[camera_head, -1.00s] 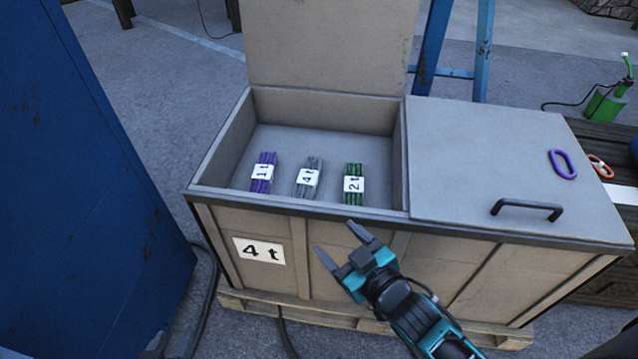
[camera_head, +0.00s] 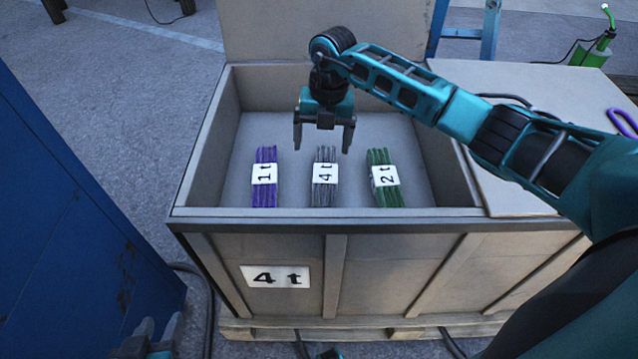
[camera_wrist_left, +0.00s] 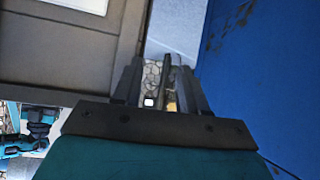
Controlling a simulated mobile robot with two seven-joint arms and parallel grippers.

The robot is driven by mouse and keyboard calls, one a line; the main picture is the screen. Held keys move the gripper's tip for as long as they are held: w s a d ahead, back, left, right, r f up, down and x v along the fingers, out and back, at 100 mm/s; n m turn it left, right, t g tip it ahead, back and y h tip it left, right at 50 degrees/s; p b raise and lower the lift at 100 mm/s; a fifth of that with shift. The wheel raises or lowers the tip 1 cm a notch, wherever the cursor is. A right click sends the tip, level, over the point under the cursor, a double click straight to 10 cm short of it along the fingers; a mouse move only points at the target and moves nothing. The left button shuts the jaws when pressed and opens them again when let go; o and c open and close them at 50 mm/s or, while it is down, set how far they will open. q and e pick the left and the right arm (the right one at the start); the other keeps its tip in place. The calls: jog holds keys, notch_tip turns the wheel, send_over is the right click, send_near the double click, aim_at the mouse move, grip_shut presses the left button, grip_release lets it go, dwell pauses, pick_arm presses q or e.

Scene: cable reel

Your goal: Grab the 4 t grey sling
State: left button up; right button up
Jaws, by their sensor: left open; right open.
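The 4 t grey sling (camera_head: 324,195), a bundle with a white label, lies in the open bin (camera_head: 193,160) between the purple 1 t sling (camera_head: 264,196) and the green 2 t sling (camera_head: 389,198). My right gripper (camera_head: 322,146) is open and empty, pointing down above the bin floor. In the picture its fingers end just above the top of the grey sling, apart from it. My left gripper (camera_head: 160,328) is low at the left front of the bin. It also shows open and empty in the left wrist view (camera_wrist_left: 160,75).
A blue wall (camera_head: 70,220) stands close on the left. The bin's left lid is raised, and its right lid (camera_head: 540,95) is closed. A "4 t" label (camera_head: 275,277) is on the bin's front. A green can (camera_head: 590,52) stands at the back right.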

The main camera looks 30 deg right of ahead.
jog(key=d, duration=0.2)
jog(key=h+b, duration=0.1)
jog(key=b, duration=0.1)
send_over(325, 172)
jog(key=f, duration=0.6)
jog(key=shift+s+d+f, duration=0.15)
jog(key=shift+d+f, duration=0.15)
jog(key=shift+f, duration=0.05)
jog(key=shift+f+b, duration=0.35)
jog(key=shift+f, duration=0.4)
jog(key=f, duration=0.1)
jog(key=f+b, duration=0.1)
jog(key=f, duration=0.1)
jog(key=f+b, duration=0.1)
jog(key=shift+a+f, duration=0.25)
jog(key=shift+a, duration=0.05)
jog(key=shift+f, duration=0.15)
jog(key=c, duration=1.5)
jog(key=shift+c, duration=0.3)
pick_arm(q)
jog(key=f, duration=0.1)
jog(key=w+d+f, duration=0.1)
jog(key=shift+w+f, duration=0.2)
jog(key=shift+f, duration=0.15)
pick_arm(e)
jog(key=shift+r, duration=0.25)
